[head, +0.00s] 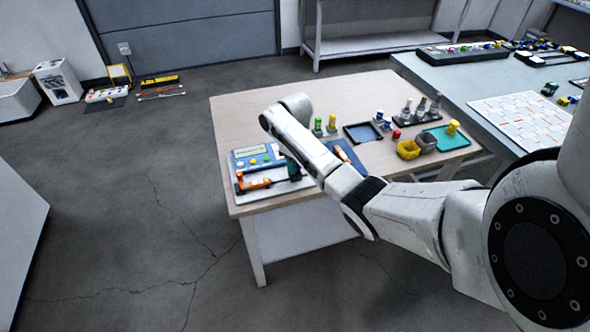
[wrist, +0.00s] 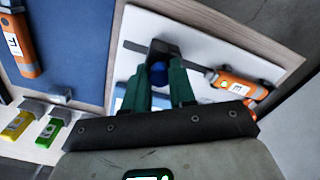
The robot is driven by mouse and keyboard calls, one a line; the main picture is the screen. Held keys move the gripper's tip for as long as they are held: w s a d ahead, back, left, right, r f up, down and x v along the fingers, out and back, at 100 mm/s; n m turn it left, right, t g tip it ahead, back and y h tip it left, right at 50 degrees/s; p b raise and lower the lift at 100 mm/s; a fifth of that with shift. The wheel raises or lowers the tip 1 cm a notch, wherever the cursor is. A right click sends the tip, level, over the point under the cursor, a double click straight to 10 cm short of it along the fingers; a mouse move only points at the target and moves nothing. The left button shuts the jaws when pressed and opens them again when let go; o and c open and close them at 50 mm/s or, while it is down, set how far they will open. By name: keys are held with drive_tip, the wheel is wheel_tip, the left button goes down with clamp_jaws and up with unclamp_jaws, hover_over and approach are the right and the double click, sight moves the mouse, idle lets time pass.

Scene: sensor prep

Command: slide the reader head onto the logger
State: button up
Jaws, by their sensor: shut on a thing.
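An orange logger (wrist: 238,87) with a white label lies on a white board at the right of the wrist view. In the head view, orange parts of the logger (head: 258,184) show on the board at the table's left front. My gripper (wrist: 160,82) has green fingers, shut on a dark block with a round blue face, which looks like the reader head (wrist: 158,73). A dark bar runs from beside the block toward the logger. I cannot tell whether the block touches the logger. In the head view my arm hides most of the gripper and the block.
A second orange device (wrist: 18,45) lies on a blue mat (wrist: 70,40) beside the board. Yellow and green upright pieces (head: 325,124), a dark tray (head: 362,133) and yellow and grey cups (head: 408,149) stand farther right on the table.

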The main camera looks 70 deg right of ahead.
drive_tip(key=shift+w+a, duration=0.3)
drive_tip(key=shift+w, duration=0.1)
drive_tip(key=shift+w+a, duration=0.2)
drive_tip(key=shift+w, duration=0.05)
drive_tip(key=shift+w+a, duration=0.25)
drive_tip(key=shift+w+a+p, duration=0.2)
drive_tip(key=shift+w+p, duration=0.05)
drive_tip(key=shift+p, duration=0.05)
drive_tip(key=shift+w+a+p, duration=0.35)
drive_tip(key=shift+w+a, duration=0.75)
drive_tip(key=shift+w, duration=0.25)
idle(0.7)
drive_tip(key=o, duration=0.7)
drive_tip(key=shift+r, duration=0.1)
wheel_tip(320, 180, up, 7)
drive_tip(key=p, duration=0.7)
